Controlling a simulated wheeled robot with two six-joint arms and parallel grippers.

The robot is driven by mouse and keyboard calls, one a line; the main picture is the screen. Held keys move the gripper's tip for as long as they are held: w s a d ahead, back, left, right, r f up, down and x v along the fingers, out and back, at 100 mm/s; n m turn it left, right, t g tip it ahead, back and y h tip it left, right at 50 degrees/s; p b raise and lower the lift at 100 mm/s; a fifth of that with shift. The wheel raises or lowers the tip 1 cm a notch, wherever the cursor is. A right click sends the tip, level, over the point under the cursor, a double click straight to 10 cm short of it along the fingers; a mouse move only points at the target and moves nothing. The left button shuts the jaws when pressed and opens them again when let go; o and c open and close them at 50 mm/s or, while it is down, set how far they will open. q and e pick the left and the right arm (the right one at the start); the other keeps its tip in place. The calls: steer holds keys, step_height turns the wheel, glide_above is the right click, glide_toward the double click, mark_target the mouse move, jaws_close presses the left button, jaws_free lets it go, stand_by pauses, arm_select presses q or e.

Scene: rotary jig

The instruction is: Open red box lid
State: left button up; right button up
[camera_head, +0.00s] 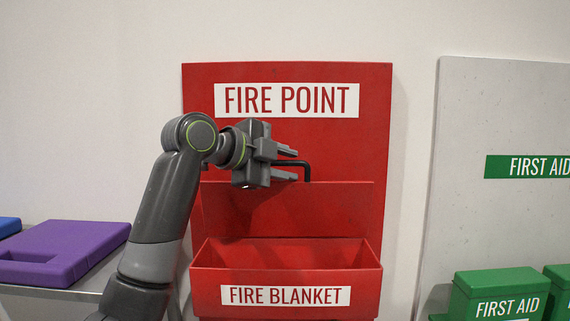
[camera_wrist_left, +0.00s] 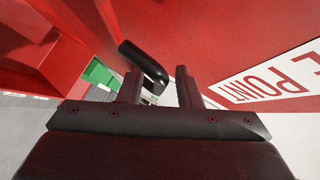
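The red box (camera_head: 208,285), marked FIRE BLANKET, is mounted low on the red FIRE POINT board (camera_head: 350,150). Its top is uncovered and its inside shows. The red lid (camera_head: 340,208) stands raised, close to upright, at the back of the box. A black bent handle (camera_head: 306,172) sits at the lid's top edge; it also shows in the left wrist view (camera_wrist_left: 143,62). My left gripper (camera_head: 294,164) is at the handle with its fingers apart. In the left wrist view the handle's bend lies between or just beyond the fingertips (camera_wrist_left: 160,84); contact is unclear. My right gripper is out of view.
A purple case (camera_head: 75,250) lies on a grey table at the left, with a blue item (camera_head: 8,227) beside it. Green FIRST AID boxes (camera_head: 495,285) stand at the lower right before a pale board (camera_head: 500,115). The wall space above the boards is clear.

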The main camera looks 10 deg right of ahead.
arm_select(q)
steer(key=shift+s+a+r+b, duration=0.1)
steer(key=shift+s+a+b, duration=0.25)
steer(key=shift+a+b, duration=0.15)
steer(key=b+v, duration=0.6)
steer(key=v, duration=1)
steer(key=shift+r+b, duration=0.15)
steer(key=shift+b, duration=0.15)
